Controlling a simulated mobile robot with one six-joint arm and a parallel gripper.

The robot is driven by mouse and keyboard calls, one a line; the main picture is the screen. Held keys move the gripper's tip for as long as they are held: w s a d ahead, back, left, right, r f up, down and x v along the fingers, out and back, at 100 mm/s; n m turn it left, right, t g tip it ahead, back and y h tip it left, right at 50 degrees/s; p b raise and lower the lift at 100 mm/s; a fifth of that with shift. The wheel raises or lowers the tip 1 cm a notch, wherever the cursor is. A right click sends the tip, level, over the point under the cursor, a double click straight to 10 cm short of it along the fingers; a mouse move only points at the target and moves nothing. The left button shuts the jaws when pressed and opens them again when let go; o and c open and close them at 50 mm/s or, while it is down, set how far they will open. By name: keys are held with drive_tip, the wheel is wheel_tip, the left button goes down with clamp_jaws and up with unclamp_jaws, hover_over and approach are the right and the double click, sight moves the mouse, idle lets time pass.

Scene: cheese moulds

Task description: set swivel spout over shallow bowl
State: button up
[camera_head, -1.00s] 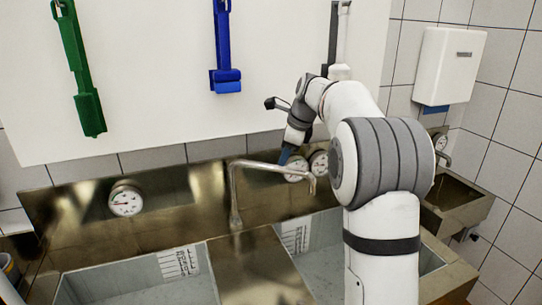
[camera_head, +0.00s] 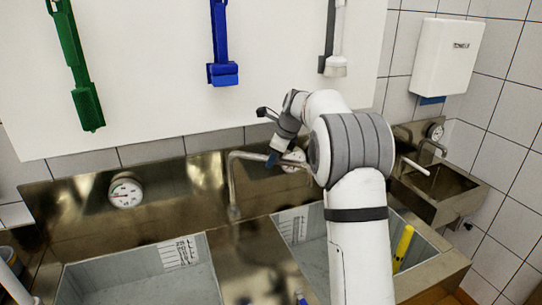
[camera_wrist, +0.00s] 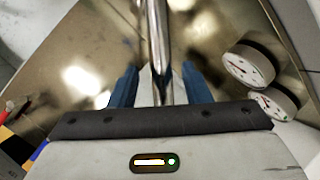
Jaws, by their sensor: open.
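The swivel spout (camera_head: 232,186) is a bent metal pipe rising between the two sink bowls. Its upper arm points right, toward the right bowl (camera_head: 313,255); its outlet end is hidden behind my arm. The left bowl (camera_head: 105,275) is grey with a scale label on its back wall; the right bowl has a similar label. I cannot tell surely which is shallower. My gripper (camera_head: 272,160) is at the spout's upper arm. In the wrist view the spout pipe (camera_wrist: 160,45) runs between the open blue fingers of my gripper (camera_wrist: 160,86), with gaps on both sides.
A round gauge (camera_head: 125,192) is on the steel backsplash at left, and others sit behind my gripper. A yellow stick (camera_head: 403,248) stands in the right bowl. A small basin (camera_head: 445,190) is at right. Green (camera_head: 88,108) and blue (camera_head: 223,73) tools hang on the wall.

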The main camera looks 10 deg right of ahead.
clamp_jaws()
idle(0.3)
